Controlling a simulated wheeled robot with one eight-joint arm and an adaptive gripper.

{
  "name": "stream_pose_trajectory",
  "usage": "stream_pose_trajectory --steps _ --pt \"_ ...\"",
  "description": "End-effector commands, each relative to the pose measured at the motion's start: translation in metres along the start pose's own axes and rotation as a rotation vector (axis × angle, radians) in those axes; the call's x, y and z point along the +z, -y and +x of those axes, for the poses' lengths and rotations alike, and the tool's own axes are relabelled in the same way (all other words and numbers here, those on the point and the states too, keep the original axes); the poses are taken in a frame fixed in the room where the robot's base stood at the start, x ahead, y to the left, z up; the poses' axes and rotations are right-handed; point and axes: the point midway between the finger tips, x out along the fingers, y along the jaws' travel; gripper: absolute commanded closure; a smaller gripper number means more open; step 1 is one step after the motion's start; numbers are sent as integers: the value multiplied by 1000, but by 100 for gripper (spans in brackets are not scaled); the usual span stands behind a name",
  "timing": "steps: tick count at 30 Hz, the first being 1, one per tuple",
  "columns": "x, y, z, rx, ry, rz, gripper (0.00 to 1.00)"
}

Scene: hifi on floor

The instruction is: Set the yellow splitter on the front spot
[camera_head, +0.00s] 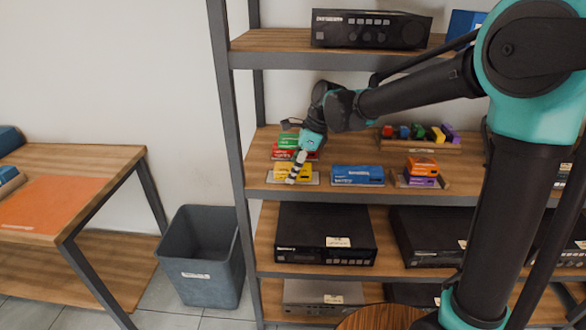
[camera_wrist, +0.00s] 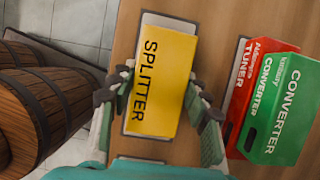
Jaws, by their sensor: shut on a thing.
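The yellow splitter (camera_head: 284,170) is at the front left of the middle shelf, on or just over a pale flat spot (camera_head: 314,180). I cannot tell whether it touches the spot. In the wrist view the splitter (camera_wrist: 165,75) shows its lettered top, with a pale edge of the spot (camera_wrist: 158,20) beyond its end. My gripper (camera_head: 295,168) reaches down from above, and its fingers (camera_wrist: 160,92) are shut on the splitter's two sides.
A green converter (camera_head: 288,140) and a red tuner (camera_head: 283,152) lie just behind. A blue box (camera_head: 357,175) and an orange box (camera_head: 422,165) stand to the right. The upper shelf (camera_head: 265,40) is overhead, and a post (camera_head: 228,100) stands to the left.

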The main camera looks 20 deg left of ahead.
Motion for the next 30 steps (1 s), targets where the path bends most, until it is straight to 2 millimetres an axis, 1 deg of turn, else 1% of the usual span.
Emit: stream_pose_trajectory --steps 8,9,14,24,26,29,30 --pt "0 0 0 0 0 0 87" --pt "0 0 0 0 0 0 48" --pt "0 0 0 0 0 0 28" --pt "0 0 -2 0 0 0 28" --pt "0 0 -6 0 0 1 28" --pt "0 0 -18 0 0 1 28" --pt "0 0 -25 0 0 1 28"
